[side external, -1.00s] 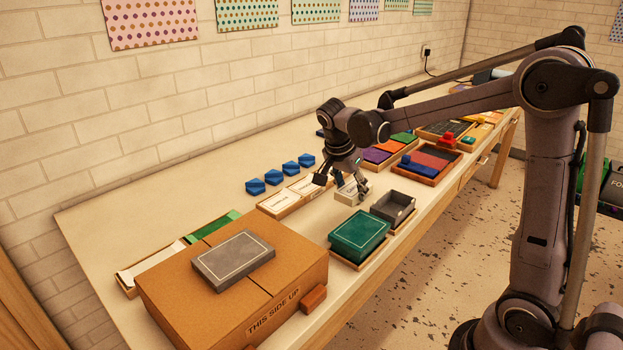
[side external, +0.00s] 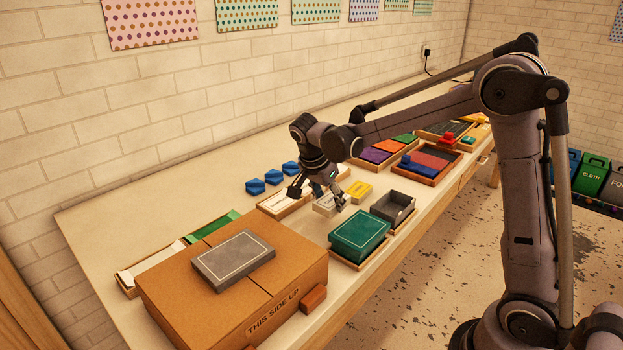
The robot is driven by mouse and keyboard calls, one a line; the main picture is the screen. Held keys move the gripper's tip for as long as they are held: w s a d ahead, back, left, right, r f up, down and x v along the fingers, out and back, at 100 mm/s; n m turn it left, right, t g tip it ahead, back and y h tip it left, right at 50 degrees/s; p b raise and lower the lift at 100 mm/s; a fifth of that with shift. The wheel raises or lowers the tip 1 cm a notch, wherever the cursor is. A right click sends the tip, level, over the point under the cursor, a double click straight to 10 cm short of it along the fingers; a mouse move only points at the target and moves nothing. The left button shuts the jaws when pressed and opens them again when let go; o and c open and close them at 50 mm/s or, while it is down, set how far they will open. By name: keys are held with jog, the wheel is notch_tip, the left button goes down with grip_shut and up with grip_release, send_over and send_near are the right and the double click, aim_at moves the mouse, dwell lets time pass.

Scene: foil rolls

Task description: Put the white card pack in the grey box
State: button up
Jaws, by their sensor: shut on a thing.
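My gripper (side external: 318,200) is over the middle of the table, pointing down. It is shut on the white card pack (side external: 326,207), which is partly hidden by the fingers. The grey box (side external: 394,207) stands open-topped to the right of my gripper, near the table's front edge. I see its inner walls, and the gripper and pack are apart from it. A grey lid-like slab (side external: 234,260) with a pale outline lies on the cardboard box at the left.
A green box (side external: 359,236) stands just left of the grey box. A wooden tray (side external: 283,206) and blue pieces (side external: 272,177) are to the left. A large cardboard box (side external: 240,305) fills the near left.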

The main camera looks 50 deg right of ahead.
aim_at(321, 227)
jog(key=shift+w+a+f, duration=0.5)
jog(key=shift+w+a, duration=0.1)
jog(key=shift+a, duration=0.05)
jog(key=shift+w+f, duration=0.1)
jog(key=shift+f, duration=1.95)
jog(key=o, duration=1.2)
jog(key=shift+f, duration=0.15)
